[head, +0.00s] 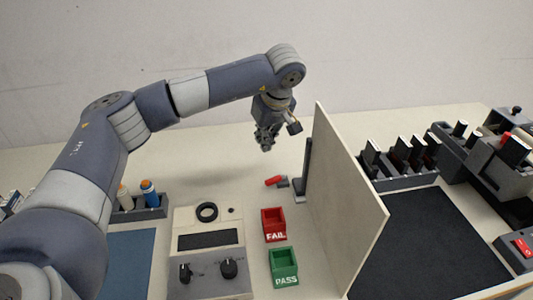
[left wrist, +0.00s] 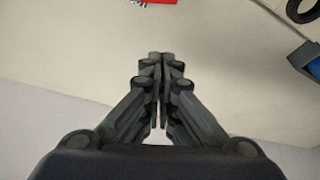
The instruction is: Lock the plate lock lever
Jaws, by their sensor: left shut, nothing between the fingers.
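A small lever with a red handle and a grey end (head: 275,181) lies low beside the dark bracket (head: 303,172) at the left face of an upright pale panel (head: 345,205). I take it for the plate lock lever, but it is too small to tell its position. My left gripper (head: 265,146) is above and behind the lever, pointing down and clear of it. In the left wrist view its fingers (left wrist: 160,58) are together with nothing between them. The lever is not clearly visible there. My right gripper is not in view.
Left of the panel are a red FAIL bin (head: 274,226), a green PASS bin (head: 284,266), a grey control box (head: 209,265) and a bottle holder (head: 137,214). Right of it are a dark mat (head: 430,245) and a rack (head: 398,184).

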